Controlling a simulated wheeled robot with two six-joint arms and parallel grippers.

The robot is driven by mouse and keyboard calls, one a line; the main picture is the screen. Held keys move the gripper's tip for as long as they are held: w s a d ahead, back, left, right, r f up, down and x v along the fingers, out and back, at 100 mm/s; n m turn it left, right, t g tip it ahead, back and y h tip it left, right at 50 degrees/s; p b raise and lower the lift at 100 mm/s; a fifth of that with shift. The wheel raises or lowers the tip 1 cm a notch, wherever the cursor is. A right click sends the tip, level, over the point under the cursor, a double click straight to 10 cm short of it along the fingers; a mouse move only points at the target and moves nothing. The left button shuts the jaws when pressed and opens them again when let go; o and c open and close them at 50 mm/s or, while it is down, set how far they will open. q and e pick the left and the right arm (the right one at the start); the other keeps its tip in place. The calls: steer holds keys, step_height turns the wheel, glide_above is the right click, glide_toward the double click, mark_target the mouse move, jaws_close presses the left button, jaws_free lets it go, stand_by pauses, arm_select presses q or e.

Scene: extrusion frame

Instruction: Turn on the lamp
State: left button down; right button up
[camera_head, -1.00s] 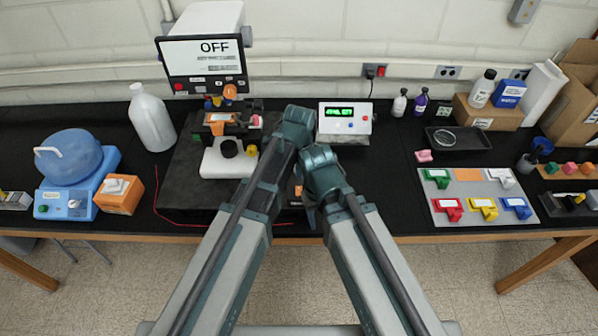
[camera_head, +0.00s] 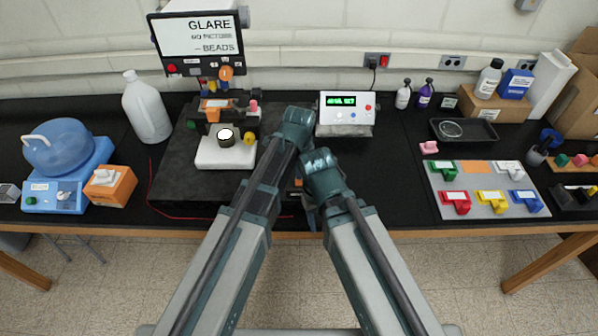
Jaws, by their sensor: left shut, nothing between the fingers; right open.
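A white-based instrument (camera_head: 208,157) stands on the dark slab at the centre left, with a bright white round spot on its black cylinder (camera_head: 226,136) and a yellow knob beside it. The monitor (camera_head: 203,40) above it shows "GLARE" and "BEADS" in black on white. A white box with a green lit display (camera_head: 345,108) and coloured buttons stands right of my arms; its text is hard to read. My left gripper (camera_head: 298,120) is at the slab's right side, shut and empty. My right gripper (camera_head: 312,212) is lower, near the bench front, open. My arms hide most of both grippers' fingers.
A white bottle (camera_head: 146,108), a blue device (camera_head: 66,165) and an orange box (camera_head: 109,186) stand at the left. A grey board (camera_head: 488,190) with coloured pieces, a black tray (camera_head: 463,131) and small bottles are at the right. The bench between the arms and the grey board is clear.

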arm_select(q)
steer(key=shift+s, duration=0.1)
steer(key=shift+f, duration=0.1)
steer(key=shift+s, duration=0.2)
steer(key=shift+s, duration=0.15)
steer(key=shift+s+p, duration=0.35)
steer(key=shift+s, duration=0.1)
steer(key=shift+w, duration=0.1)
steer(key=shift+r, duration=0.2)
